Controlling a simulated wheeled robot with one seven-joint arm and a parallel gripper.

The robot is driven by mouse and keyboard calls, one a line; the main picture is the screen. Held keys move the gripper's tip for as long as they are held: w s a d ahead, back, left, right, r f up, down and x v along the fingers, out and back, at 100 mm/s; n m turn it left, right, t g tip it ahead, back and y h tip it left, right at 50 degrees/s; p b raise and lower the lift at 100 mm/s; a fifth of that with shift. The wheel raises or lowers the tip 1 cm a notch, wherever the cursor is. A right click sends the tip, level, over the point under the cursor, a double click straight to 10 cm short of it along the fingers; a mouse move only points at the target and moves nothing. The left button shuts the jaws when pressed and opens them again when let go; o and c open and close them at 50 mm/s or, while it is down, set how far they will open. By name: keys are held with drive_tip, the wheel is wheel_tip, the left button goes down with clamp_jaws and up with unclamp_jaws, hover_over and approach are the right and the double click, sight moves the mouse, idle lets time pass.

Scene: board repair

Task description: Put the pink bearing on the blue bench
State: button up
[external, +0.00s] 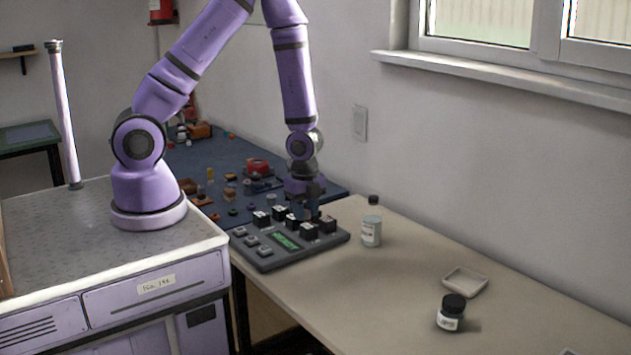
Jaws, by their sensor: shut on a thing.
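The blue bench (222,152) stands behind the beige table, with many small parts on it. My gripper (313,213) points down over the back of the grey board (268,256), near the bench's front right corner. Its jaws are shut on a small part, too small and dark here to name. The board carries several black blocks (309,230) and a green display (287,242). I cannot make out a pink bearing; it may be between the fingers or hidden among the parts.
On the beige table (385,282), a pale jar with a dark lid (371,230) stands right of the board. A shallow tray (465,281) and a black-capped jar (451,312) stand farther right. A red part (257,167) is on the bench. The table's middle is clear.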

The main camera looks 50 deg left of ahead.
drive_tip(key=w+a+n, duration=0.3)
drive_tip(key=w+a, duration=0.1)
drive_tip(key=a, duration=0.5)
drive_tip(key=w+a+n, duration=0.2)
drive_tip(key=w+a, duration=0.3)
drive_tip(key=a, duration=0.5)
drive_tip(key=w+a+n, duration=0.3)
drive_tip(key=w+a, duration=0.1)
drive_tip(key=a, duration=0.5)
drive_tip(key=n, duration=0.8)
hover_over(218, 192)
drive_tip(key=shift+d+f, duration=0.15)
drive_tip(key=shift+f, duration=7.3)
drive_tip(key=shift+f, duration=0.15)
drive_tip(key=o, duration=0.9)
